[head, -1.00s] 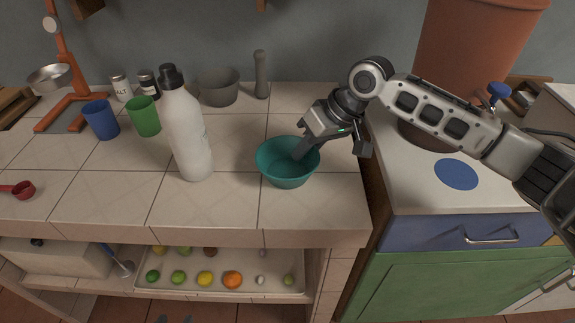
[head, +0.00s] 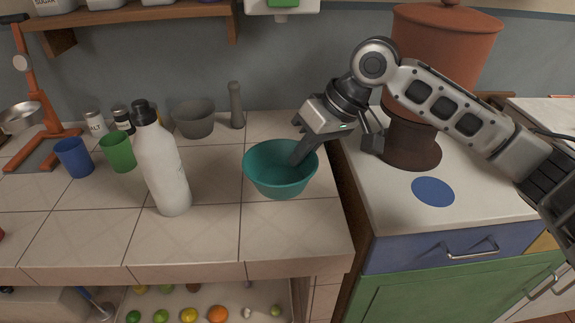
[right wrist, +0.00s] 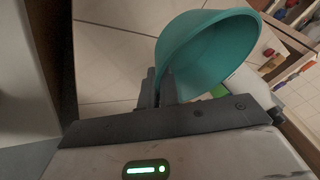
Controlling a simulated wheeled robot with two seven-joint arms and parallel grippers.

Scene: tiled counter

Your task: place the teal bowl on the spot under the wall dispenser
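The teal bowl (head: 268,180) is held upright by its right side, seemingly a little above the tiled counter (head: 230,240). The wall dispenser (head: 283,6), white with a green part, is cut off at the top, behind the bowl. I see no marked spot on the counter below it. My left gripper is not in view.
A white bottle (head: 165,170) stands left of the bowl. A grey bowl (head: 194,119) and a grey pestle-like piece (head: 237,106) stand at the back. Green (head: 119,153) and blue (head: 74,158) cups are farther left. A blue disc (head: 432,191) lies on the right-hand counter. The back counter below the dispenser is clear.

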